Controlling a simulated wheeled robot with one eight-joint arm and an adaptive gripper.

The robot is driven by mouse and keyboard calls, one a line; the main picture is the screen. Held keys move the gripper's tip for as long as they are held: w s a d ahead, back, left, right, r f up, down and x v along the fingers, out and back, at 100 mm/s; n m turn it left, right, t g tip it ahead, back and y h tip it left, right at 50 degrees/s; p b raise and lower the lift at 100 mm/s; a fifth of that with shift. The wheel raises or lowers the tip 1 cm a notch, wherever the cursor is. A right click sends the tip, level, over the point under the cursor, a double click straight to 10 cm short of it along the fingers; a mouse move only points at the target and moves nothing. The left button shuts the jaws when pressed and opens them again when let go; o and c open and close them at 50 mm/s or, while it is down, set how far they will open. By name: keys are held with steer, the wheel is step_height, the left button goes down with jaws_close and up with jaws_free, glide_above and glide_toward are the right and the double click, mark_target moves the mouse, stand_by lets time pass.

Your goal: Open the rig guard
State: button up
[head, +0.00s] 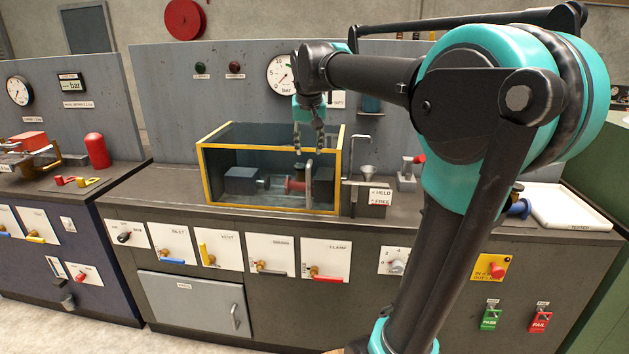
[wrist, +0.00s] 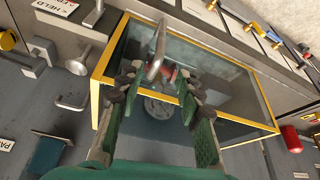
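The rig guard is a see-through box with a yellow frame (head: 270,208) on the bench; it appears shut. In the wrist view its yellow edge (wrist: 235,122) crosses the picture. A grey bar handle (head: 309,171) stands at the right part of its front; it also shows in the wrist view (wrist: 157,52), just past my fingertips. My gripper (head: 309,150) points down above the handle, its green fingers apart and empty. In the wrist view my gripper (wrist: 158,88) shows a clear gap between the fingers. Whether a fingertip touches the guard, I cannot tell.
Inside the guard are a dark block (head: 240,181) and a red spool-like part (head: 295,186). A HELD/FREE sign (head: 380,196) and a small funnel (head: 368,171) stand right of it. Valve panels (head: 326,262) line the bench front. A white tray (head: 570,209) lies at right.

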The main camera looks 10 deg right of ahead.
mark_target(308, 184)
steer(key=x, duration=1.7)
steer(key=shift+a+f, duration=0.1)
steer(key=shift+f, duration=0.05)
jaws_close()
